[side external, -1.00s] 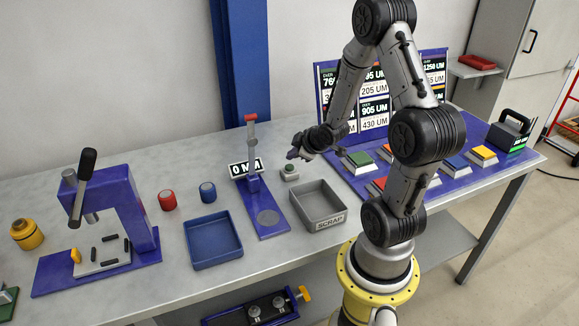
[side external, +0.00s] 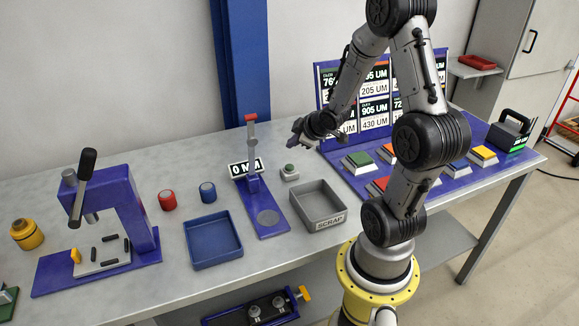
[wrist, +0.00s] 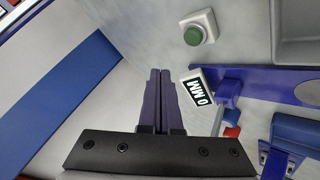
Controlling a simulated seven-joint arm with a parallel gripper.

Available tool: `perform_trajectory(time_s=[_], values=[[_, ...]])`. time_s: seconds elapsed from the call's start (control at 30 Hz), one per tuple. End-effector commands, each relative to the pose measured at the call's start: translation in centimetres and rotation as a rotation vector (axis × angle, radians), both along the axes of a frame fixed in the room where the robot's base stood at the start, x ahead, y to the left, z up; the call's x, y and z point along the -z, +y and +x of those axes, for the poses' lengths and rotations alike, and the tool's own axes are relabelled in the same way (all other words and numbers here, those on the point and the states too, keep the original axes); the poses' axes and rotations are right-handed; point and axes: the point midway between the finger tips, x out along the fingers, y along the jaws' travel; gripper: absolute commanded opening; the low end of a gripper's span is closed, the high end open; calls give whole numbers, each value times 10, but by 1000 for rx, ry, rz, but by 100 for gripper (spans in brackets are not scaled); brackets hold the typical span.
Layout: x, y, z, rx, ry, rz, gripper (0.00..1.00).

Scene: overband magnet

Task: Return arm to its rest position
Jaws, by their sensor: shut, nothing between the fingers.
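My gripper (side external: 297,137) is above the back of the bench, left of the sign board, and holds nothing. In the wrist view its two dark fingers (wrist: 160,78) lie together, shut. The green button on its pale box (side external: 289,172) is on the bench below the gripper; it also shows at the top of the wrist view (wrist: 197,32). The gripper is apart from it and touches nothing that I can see.
The grey scrap tray (side external: 305,217) and blue tray (side external: 191,258) stand on the bench. The gauge stand with its 0 MM sign (side external: 245,168) is left of the button box. A purple press (side external: 128,205) stands at left. Sample blocks (side external: 357,161) sit before the sign board.

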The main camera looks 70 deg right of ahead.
Motion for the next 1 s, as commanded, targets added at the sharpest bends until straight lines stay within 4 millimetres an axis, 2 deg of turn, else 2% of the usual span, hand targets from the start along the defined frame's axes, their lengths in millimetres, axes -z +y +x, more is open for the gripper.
perform_trajectory(time_s=[0.27, 0.37, 0.43, 0.57, 0.67, 0.8, 0.9, 1.0], values=[[-1, 1, 0, 0, 0, 0, 0], [-11, 9, 3, 6, 2, 4, 0], [-28, 23, 7, 17, 7, 14, 0], [-70, 71, 5, 54, 11, 74, 0], [-99, 120, -10, 81, 13, 156, 0], [-126, 187, -47, 94, 31, 301, 0], [-135, 224, -79, 85, 63, 400, 0], [-138, 250, -107, 71, 99, 472, 0]])
